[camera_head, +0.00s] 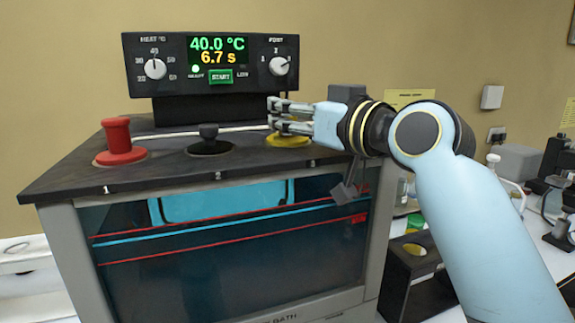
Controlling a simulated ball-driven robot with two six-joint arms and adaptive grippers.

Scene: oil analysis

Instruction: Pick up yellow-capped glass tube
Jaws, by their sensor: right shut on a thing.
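The yellow-capped glass tube sits at the third position in the top of the heating bath (75,180). Its yellow collar (288,141) shows on the dark lid. My right gripper (274,116) reaches in from the right, just above that collar. It is shut on the yellow cap, which its fingers mostly hide. The glass part of the tube cannot be seen. My left gripper is not in view.
A red-capped piece (118,138) stands at position 1 and a black-capped piece (209,137) at position 2. The control panel (212,64) reads 40.0 °C and 6.7 s behind them. A dark rack (408,268) stands right of the bath.

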